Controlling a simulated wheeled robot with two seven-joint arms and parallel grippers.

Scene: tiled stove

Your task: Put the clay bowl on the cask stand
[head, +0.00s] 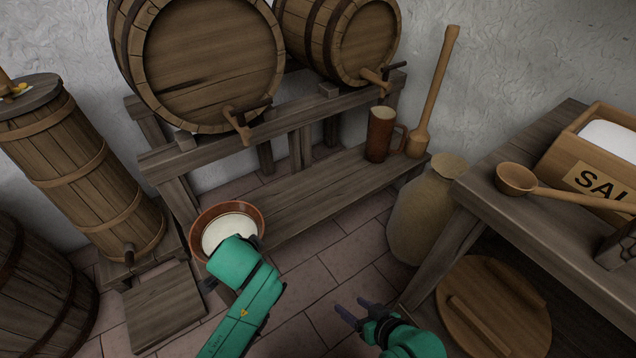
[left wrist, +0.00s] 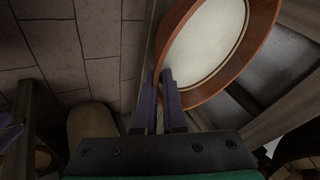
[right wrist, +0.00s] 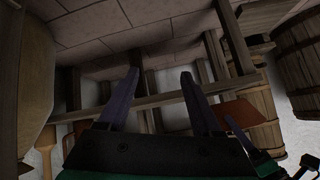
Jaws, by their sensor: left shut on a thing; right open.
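The clay bowl (head: 253,214) is reddish brown with a pale inside. In the head view it is at the left end of the cask stand's low shelf (head: 318,196), overlapping its near edge. I cannot tell whether it touches the shelf. In the left wrist view the bowl (left wrist: 196,95) has its rim between the fingers of my left gripper (left wrist: 168,76), which is shut on it. The head view hides those fingers behind my wrist. My right gripper (head: 350,312) is open and empty, in front of the stand; its spread fingers (right wrist: 160,77) show in the right wrist view.
Two casks (head: 208,65) lie on the stand's upper rails. A brown mug (head: 380,135) and a long wooden mallet (head: 433,95) are at the shelf's right end. A clay jar (head: 420,215) and a table (head: 520,220) stand right. The shelf's middle is clear.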

